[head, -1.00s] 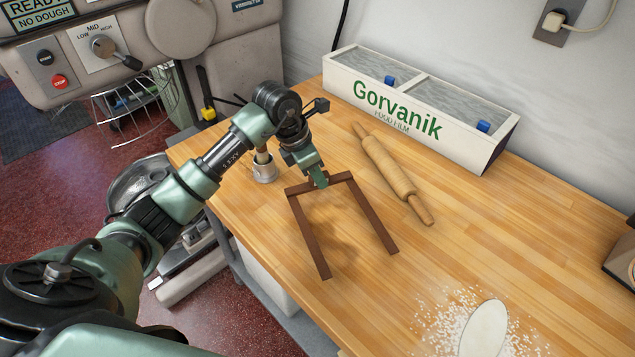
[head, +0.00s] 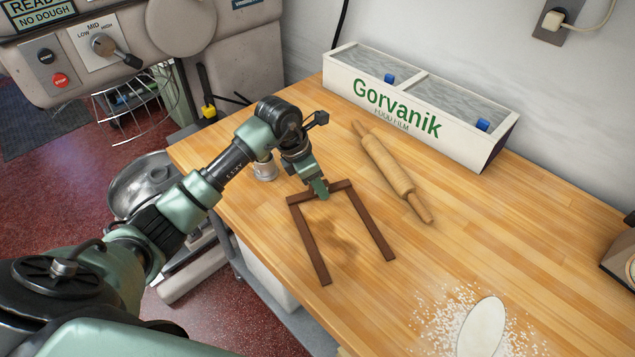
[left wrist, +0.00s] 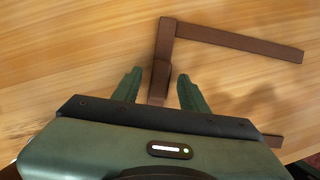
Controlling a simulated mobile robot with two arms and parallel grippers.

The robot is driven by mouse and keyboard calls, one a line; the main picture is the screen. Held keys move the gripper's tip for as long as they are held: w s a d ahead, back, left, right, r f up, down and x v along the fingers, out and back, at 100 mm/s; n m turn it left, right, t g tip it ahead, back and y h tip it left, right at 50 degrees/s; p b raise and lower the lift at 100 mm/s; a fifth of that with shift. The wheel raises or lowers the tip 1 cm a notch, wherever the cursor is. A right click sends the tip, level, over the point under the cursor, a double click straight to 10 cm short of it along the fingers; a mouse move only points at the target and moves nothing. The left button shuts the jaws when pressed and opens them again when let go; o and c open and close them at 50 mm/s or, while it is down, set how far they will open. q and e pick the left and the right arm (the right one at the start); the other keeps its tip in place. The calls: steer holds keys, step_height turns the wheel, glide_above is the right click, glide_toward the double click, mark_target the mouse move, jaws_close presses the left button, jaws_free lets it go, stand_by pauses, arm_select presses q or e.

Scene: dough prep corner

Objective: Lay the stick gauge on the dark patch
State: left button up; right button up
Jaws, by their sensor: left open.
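The stick gauge is a dark brown three-sided wooden frame (head: 312,245); it appears to lie flat on the wooden table, its two long arms pointing toward the near edge. The dark patch (head: 343,248) is a blurry brown stain on the table, showing between those arms. My left gripper (head: 322,194) is over the gauge's far crossbar. In the left wrist view its open fingers (left wrist: 160,90) stand on either side of the crossbar of the gauge (left wrist: 235,38), with gaps between. Part of the gauge is hidden behind the gripper body there. My right gripper is not in view.
A rolling pin (head: 388,167) lies to the right of the gauge. A white film box (head: 420,115) stands along the wall. Floured dough (head: 482,328) lies at the near right. A small pale cup (head: 265,170) stands behind my left arm. The table's right middle is clear.

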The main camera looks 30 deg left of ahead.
arm_select(q)
steer(key=b+v, duration=0.2)
steer(key=v, duration=0.9)
steer(key=shift+r, duration=0.35)
steer(key=shift+s+a, duration=0.1)
steer(key=shift+a, duration=0.05)
